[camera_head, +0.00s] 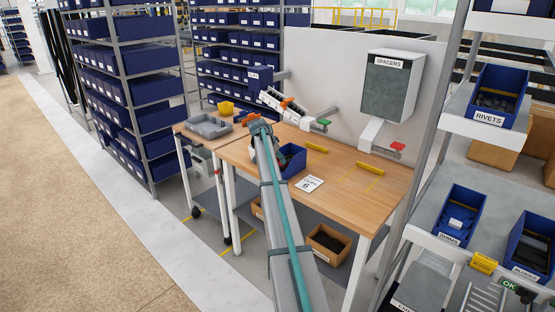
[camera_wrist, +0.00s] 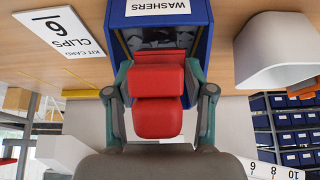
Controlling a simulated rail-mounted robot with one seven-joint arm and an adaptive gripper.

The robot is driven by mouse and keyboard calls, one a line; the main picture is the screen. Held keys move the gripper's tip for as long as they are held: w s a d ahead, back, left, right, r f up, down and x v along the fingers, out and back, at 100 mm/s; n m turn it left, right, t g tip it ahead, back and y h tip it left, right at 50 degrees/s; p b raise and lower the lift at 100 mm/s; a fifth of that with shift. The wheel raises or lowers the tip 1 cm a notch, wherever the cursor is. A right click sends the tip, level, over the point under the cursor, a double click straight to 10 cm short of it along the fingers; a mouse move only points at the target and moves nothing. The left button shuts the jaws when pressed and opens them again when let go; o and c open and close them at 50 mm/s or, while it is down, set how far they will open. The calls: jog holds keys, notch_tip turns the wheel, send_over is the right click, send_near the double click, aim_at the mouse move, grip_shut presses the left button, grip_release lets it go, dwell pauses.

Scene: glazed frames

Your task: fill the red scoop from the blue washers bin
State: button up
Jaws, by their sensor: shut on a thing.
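The red scoop (camera_wrist: 158,118) is between the teal fingers of my gripper (camera_wrist: 157,88) in the wrist view. My gripper is shut on it. The blue washers bin (camera_wrist: 201,45), labelled WASHERS, lies just beyond the scoop, with grey contents partly showing inside. The scoop's far end overlaps the bin's opening in the picture; I cannot tell whether it touches the washers or holds any. In the head view, a blue bin (camera_head: 298,165) stands on the wooden table beside my arm, which hides part of it. My fingers and the scoop cannot be made out there.
A kit card (camera_head: 309,184) reading CLIPS 6 lies on the wooden table (camera_head: 350,200) near the bin. Yellow bars (camera_head: 316,147) lie behind. A spacers dispenser (camera_head: 390,88) stands at the back right. A grey tray (camera_head: 208,125) is on the left side table.

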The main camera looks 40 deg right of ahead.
jog(key=shift+f, duration=0.35)
jog(key=shift+w+d+f+b, duration=0.15)
jog(key=shift+d+b, duration=0.6)
jog(key=shift+d, duration=0.15)
dwell(0.5)
jog(key=shift+w+d+b, duration=0.2)
jog(key=shift+d+b, duration=0.2)
jog(key=shift+d, duration=0.45)
jog(key=shift+d, duration=0.3)
dwell(0.6)
jog(key=shift+b, duration=0.35)
jog(key=shift+b, duration=0.3)
notch_tip(320, 180, up, 14)
jog(key=a+t+h+b, duration=0.1)
jog(key=a+h+b, duration=0.2)
jog(key=h+b, duration=0.4)
jog(key=shift+s+b, duration=0.25)
jog(key=shift+b, duration=1.35)
